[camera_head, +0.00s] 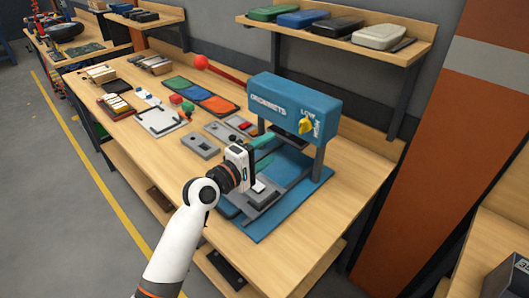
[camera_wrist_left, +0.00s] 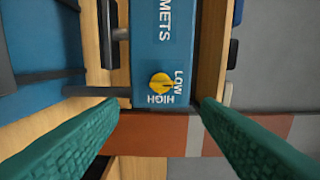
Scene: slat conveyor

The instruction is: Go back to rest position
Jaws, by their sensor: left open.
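My left gripper (camera_head: 264,142) reaches over the workbench from the lower left, close to the front of the blue press-like machine (camera_head: 290,98). Its two green textured fingers are spread wide in the left wrist view (camera_wrist_left: 158,104), with nothing held between them. Beyond the fingertips, the wrist view shows the machine's blue housing (camera_wrist_left: 160,50) and its yellow knob (camera_wrist_left: 161,82), marked LOW and HIGH. The knob (camera_head: 306,124) also shows in the head view, on the machine's right end. My right gripper is in neither view.
The wooden workbench (camera_head: 345,180) carries a blue base plate (camera_head: 275,228), grey fixtures (camera_head: 199,145) and colored panels (camera_head: 190,92). A red ball-ended lever (camera_head: 201,62) stands out left of the machine. A shelf (camera_head: 420,28) with several cases is behind. The floor (camera_head: 45,190) at left is clear.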

